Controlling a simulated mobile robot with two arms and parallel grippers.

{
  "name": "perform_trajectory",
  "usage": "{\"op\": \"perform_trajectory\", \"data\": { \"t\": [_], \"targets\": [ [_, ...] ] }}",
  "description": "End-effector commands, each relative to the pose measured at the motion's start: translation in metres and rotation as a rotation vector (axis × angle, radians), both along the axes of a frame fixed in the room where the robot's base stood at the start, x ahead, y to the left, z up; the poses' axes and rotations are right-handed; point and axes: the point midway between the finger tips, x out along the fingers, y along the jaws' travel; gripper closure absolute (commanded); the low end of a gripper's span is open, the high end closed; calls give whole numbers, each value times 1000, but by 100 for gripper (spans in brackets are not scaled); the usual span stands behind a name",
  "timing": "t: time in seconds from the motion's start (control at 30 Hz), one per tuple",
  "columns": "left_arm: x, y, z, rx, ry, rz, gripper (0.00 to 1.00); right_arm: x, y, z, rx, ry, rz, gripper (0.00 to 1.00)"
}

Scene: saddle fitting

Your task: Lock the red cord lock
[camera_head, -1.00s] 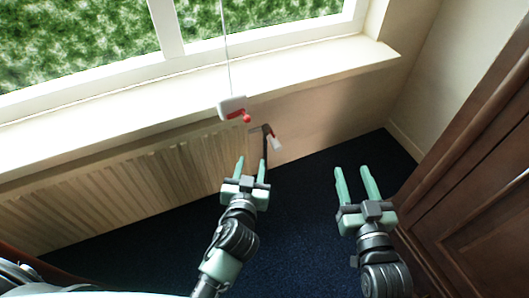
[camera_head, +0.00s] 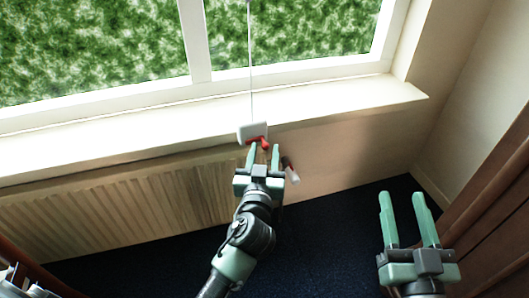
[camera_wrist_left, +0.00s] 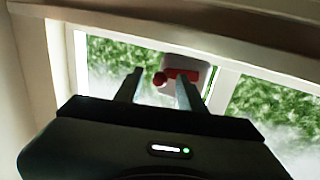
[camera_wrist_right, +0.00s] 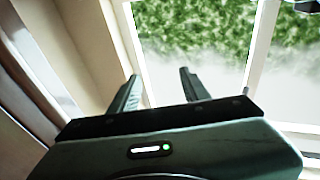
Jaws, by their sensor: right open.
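The cord lock is a white block (camera_head: 248,131) with a red lever (camera_head: 264,143), hanging on a thin pale cord (camera_head: 251,70) in front of the window sill. My left gripper (camera_head: 263,149) is open just below it, its fingertips close to the red lever. In the left wrist view the red lever (camera_wrist_left: 177,75) shows between the two fingertips of my left gripper (camera_wrist_left: 158,76), with the white block (camera_wrist_left: 192,64) behind. Whether the fingers touch it I cannot tell. My right gripper (camera_head: 402,195) is open and empty at the lower right, away from the cord lock.
A ribbed radiator (camera_head: 120,205) stands under the window sill (camera_head: 330,103). A dark fitting with a pale end (camera_head: 291,172) is just right of my left gripper. Brown wooden furniture (camera_head: 505,210) stands at the right. Dark carpet (camera_head: 330,240) is clear between my arms.

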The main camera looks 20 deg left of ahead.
Motion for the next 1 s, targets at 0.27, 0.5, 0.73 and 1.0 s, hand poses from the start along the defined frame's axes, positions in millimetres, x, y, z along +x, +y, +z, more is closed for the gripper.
{"op": "perform_trajectory", "data": {
  "t": [0.27, 0.5, 0.73, 1.0],
  "targets": [
    [1, 0, 0, 0, 0, 0, 66, 0, 0, 0, 0, -1, 0, 53],
    [1, 0, 0, 0, 0, 0, 100, 0, 0, 0, 1, -2, 0, 53],
    [1, 1, 1, 24, 18, 2, 100, 2, -2, -19, -29, 107, -6, 53],
    [1, 0, -1, 97, 69, 1, 100, -8, -14, -80, -109, 424, -26, 53]
  ]
}}
